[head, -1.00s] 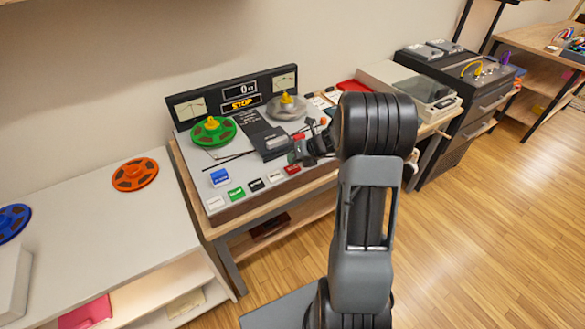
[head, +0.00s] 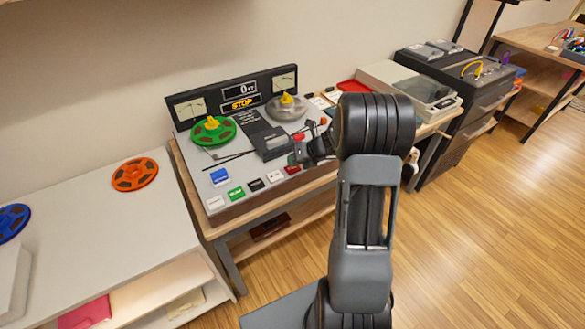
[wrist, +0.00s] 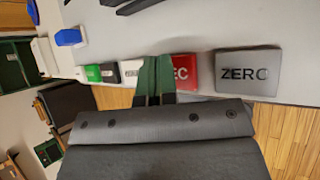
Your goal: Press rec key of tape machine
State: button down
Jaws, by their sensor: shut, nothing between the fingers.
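The tape machine (head: 200,180) stands on a wooden bench, with a display reading STOP and a row of coloured keys along its front edge. The rec key is red (wrist: 186,72); in the wrist view its letters "EC" show and its left part is hidden behind my fingers. In the head view the red key (head: 292,169) is partly covered by my gripper (head: 298,160). My gripper is shut and empty, with its fingertips (wrist: 155,62) over or just in front of the key's left side. I cannot tell whether they touch it.
A grey ZERO key (wrist: 248,73) lies right of the rec key in the wrist view. A white key (wrist: 131,72) and a green key (wrist: 93,73) lie left. A green reel (head: 213,131) and a grey reel (head: 287,107) sit on the machine.

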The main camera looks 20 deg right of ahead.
jog(key=shift+f, duration=0.45)
jog(key=shift+r, duration=0.15)
dwell(0.5)
jog(key=shift+r+p, duration=0.8)
jog(key=shift+p, duration=0.05)
jog(key=shift+r, duration=0.1)
notch_tip(320, 180, up, 5)
jog(key=p, duration=0.5)
dwell(0.7)
